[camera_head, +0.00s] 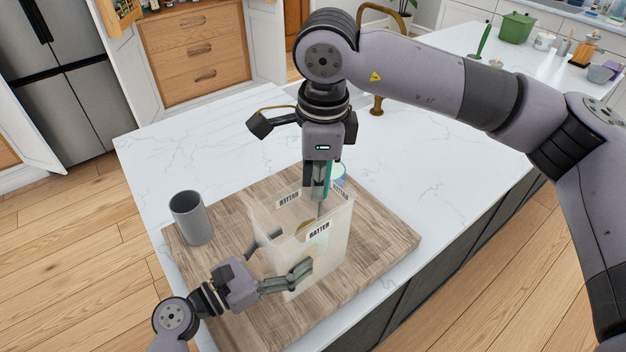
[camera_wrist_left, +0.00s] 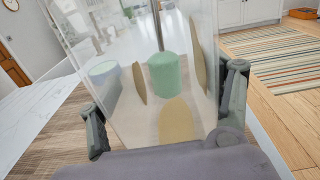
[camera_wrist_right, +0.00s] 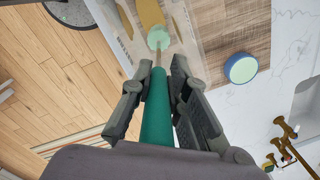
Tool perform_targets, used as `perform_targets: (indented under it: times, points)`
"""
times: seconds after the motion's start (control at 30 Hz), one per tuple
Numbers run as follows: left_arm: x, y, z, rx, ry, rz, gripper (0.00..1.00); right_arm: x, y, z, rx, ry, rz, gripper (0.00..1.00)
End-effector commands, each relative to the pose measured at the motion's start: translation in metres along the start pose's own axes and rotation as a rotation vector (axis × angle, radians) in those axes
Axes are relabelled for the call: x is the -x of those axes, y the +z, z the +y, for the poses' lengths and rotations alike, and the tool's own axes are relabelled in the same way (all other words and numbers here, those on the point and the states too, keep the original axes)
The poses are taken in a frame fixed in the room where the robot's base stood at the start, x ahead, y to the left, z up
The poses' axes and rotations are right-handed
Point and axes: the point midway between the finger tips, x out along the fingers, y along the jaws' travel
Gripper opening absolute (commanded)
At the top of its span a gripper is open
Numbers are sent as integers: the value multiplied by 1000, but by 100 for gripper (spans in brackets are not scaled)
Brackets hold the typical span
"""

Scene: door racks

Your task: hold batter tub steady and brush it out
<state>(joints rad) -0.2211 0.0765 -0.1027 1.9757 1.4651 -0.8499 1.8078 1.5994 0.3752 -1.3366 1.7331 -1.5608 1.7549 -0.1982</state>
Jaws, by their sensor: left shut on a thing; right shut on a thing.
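The batter tub (camera_head: 335,262) is a clear, square-sided container with BATTER labels, standing on the wooden board. My left gripper (camera_head: 287,270) is shut on the tub, its fingers on either side of the lower walls; the left wrist view shows the tub (camera_wrist_left: 120,60) between both fingers. My right gripper (camera_head: 320,190) is above the tub and shut on the green handle of a brush (camera_wrist_right: 157,110), which points down into the tub. The brush's pale green head (camera_wrist_left: 163,75) shows through the wall. Tan batter patches (camera_wrist_left: 178,118) show on the tub's walls.
A grey cup (camera_head: 189,220) stands on the board's left. A small round container with a green top (camera_wrist_right: 241,68) is beside the tub. The wooden board (camera_head: 385,240) lies on a white marble counter (camera_head: 420,150). A brass tap (camera_head: 377,100) rises behind.

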Motion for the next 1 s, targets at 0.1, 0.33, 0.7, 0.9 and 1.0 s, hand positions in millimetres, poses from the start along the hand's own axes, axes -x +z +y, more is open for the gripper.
perform_targets:
  times: [0.1, 0.33, 0.7, 0.9, 1.0]
  points:
    - [0, 0, 0, 1, 0, 1, 39, 0, 1, 0, 0, 0, 0, 0]
    - [0, 0, 0, 1, 0, 1, 39, 0, 5, -5, 0, -1, 0, 0]
    - [0, 0, 0, 1, 0, 1, 39, -1, 11, -14, 1, -1, 0, 0]
    - [0, 0, 0, 1, 0, 1, 39, -1, 12, -16, 0, -1, -1, 0]
    - [0, 0, 0, 1, -1, 1, 39, 1, 12, -17, 0, -2, -1, 0]
